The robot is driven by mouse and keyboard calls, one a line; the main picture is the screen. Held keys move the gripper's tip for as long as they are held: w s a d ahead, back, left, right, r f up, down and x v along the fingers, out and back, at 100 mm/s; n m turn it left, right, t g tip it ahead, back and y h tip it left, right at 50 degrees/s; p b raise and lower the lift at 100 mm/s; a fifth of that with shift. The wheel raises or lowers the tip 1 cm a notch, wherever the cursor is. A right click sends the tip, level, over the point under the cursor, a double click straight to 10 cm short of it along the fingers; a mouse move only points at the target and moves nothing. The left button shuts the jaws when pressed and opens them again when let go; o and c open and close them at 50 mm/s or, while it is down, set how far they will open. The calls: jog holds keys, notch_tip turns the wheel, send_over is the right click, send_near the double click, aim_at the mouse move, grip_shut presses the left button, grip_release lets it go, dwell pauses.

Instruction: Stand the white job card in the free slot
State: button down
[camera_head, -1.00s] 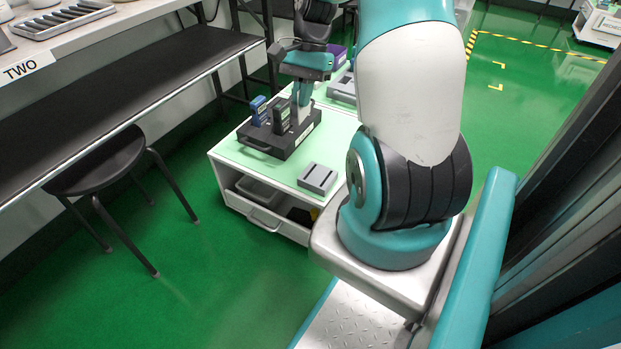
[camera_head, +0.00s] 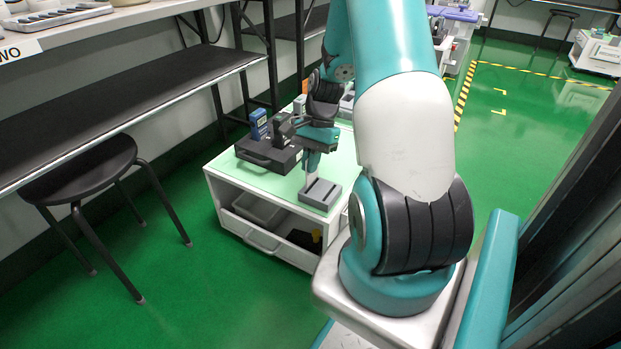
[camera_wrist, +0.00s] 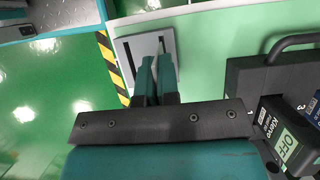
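The grey slotted block (camera_head: 325,194) lies on the pale green top of a white cabinet. In the wrist view the block (camera_wrist: 129,47) shows a dark slot. My gripper (camera_head: 312,170) is directly above the block, pointing down. In the wrist view my gripper (camera_wrist: 156,72) has its fingers close together, with a thin pale edge between and beyond their tips. This looks like the white job card (camera_wrist: 161,47), seen nearly edge-on over the block. Whether its lower edge is inside a slot cannot be told.
A black stool (camera_head: 80,166) stands left.

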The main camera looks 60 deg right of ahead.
aim_at(308, 187)
notch_tip(308, 187, down, 3)
jog(key=shift+f+b, duration=0.15)
jog(key=shift+b, duration=0.5)
jog(key=c, duration=1.4)
grip_release()
jog(key=shift+o, duration=0.2)
